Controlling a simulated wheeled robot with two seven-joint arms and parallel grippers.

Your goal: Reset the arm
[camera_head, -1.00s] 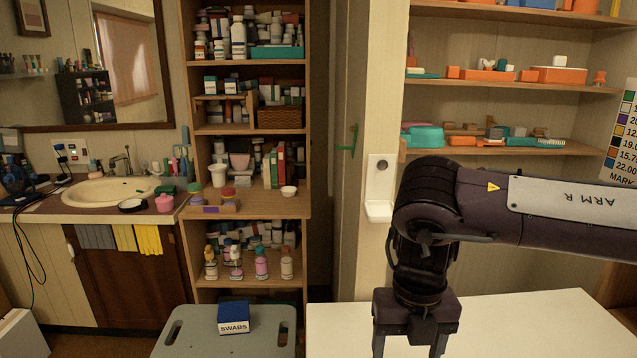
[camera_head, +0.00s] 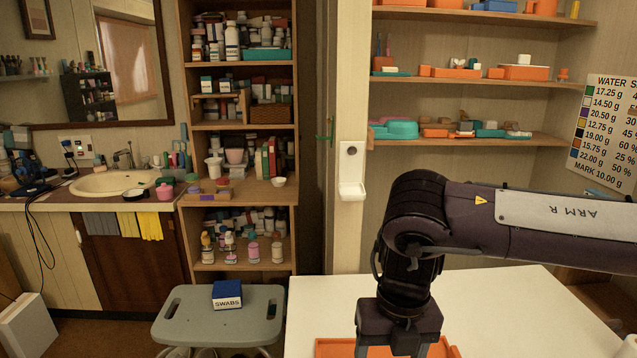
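My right arm comes in from the right, marked "ARM R". Its gripper (camera_head: 391,350) points down over the white table (camera_head: 505,310) at the bottom of the view. The fingers run down to the lower edge of the picture and look spread apart; their tips are cut off, and I see nothing held between them. Part of an orange tray (camera_head: 333,348) shows on the table behind and beside the fingers. My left arm and gripper are not in view.
A grey stool (camera_head: 182,328) with a blue "SWABS" box (camera_head: 227,294) stands left of the table. Behind are a crowded wooden shelf (camera_head: 240,190), a sink counter (camera_head: 115,182) at left, and wall shelves (camera_head: 470,140) with orange and teal items. The table's right part is largely clear.

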